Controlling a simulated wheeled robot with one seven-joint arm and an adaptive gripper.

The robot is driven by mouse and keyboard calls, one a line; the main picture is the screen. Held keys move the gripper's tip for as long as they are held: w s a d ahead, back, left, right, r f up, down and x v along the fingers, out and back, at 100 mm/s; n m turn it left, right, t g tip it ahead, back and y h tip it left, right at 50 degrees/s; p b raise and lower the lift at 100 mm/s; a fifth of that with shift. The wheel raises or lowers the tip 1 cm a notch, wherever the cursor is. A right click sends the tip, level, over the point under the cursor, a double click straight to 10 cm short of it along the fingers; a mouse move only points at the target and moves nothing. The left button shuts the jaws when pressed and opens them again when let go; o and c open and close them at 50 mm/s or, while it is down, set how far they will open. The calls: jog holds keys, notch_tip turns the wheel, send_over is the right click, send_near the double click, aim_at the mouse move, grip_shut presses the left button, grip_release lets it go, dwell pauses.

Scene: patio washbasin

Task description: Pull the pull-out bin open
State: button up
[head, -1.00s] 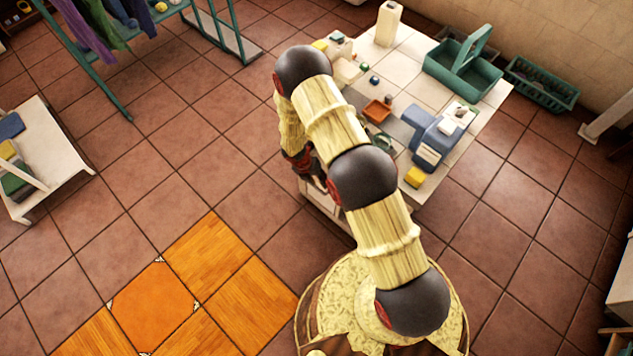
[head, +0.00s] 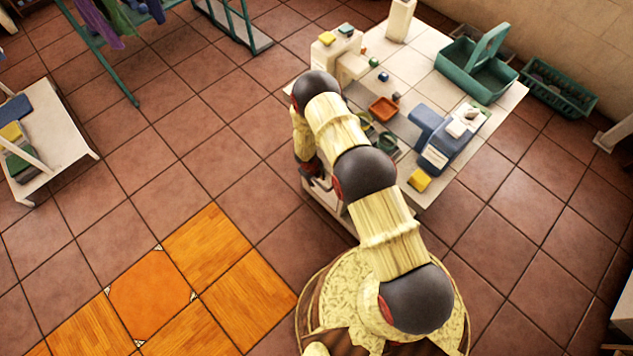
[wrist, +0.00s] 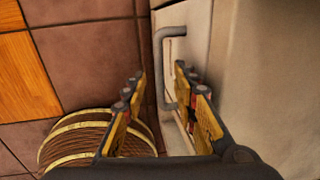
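The pull-out bin's pale front panel (wrist: 196,42) stands at right of centre in the wrist view, with a grey bar handle (wrist: 158,70) on it. My gripper (wrist: 160,74) is open, one finger on each side of the handle as pictured. I see no clear contact; the exact depth is hard to tell. The panel looks closed against the cabinet. In the head view my gripper (head: 318,181) is low at the left front side of the washbasin counter (head: 440,195). My arm hides much of that side, and the handle is not clear there.
The counter holds a green caddy (head: 475,75), a blue dispenser-like object (head: 440,150), a yellow sponge (head: 419,180) and an orange dish (head: 384,109). A white bench (head: 60,150) stands far left. Tiled floor left of the counter is clear, with orange wooden tiles (head: 150,300) nearer.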

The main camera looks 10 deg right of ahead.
jog(key=shift+w+d+f, duration=0.1)
jog(key=shift+d+f, duration=0.05)
jog(key=shift+f, duration=0.8)
jog(key=shift+c, duration=1.3)
jog(key=c, duration=0.4)
grip_shut()
